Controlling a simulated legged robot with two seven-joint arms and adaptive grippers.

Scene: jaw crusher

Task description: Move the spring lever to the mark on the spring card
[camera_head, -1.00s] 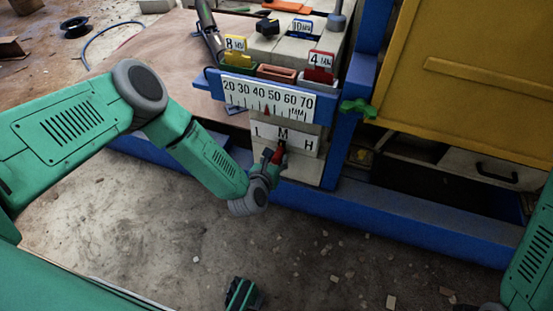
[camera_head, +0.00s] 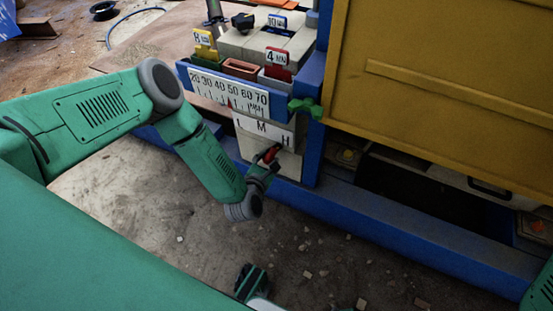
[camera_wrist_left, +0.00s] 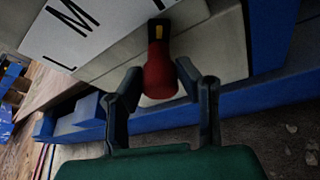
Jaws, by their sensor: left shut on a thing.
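The spring lever has a red grip (camera_head: 271,154), low on the front of the blue-framed machine. It stands below the white L M H plate (camera_head: 262,130), under the gap between M and H and nearer H. My left gripper (camera_head: 266,163) is shut on the lever's red grip. In the left wrist view the red lever (camera_wrist_left: 160,72) sits between the two dark fingers (camera_wrist_left: 159,82), with a yellow stripe at its far end. The plate's L and M (camera_wrist_left: 68,16) show there too. I cannot tell which marking is the spring card's mark.
A number scale (camera_head: 228,90) with a red pointer sits above the plate. Small bins with cards such as 4 MN (camera_head: 277,57) stand above it. A green handle (camera_head: 305,107) juts out at right, beside a yellow panel (camera_head: 440,70). A green and dark part (camera_head: 250,283) shows below, possibly my right gripper.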

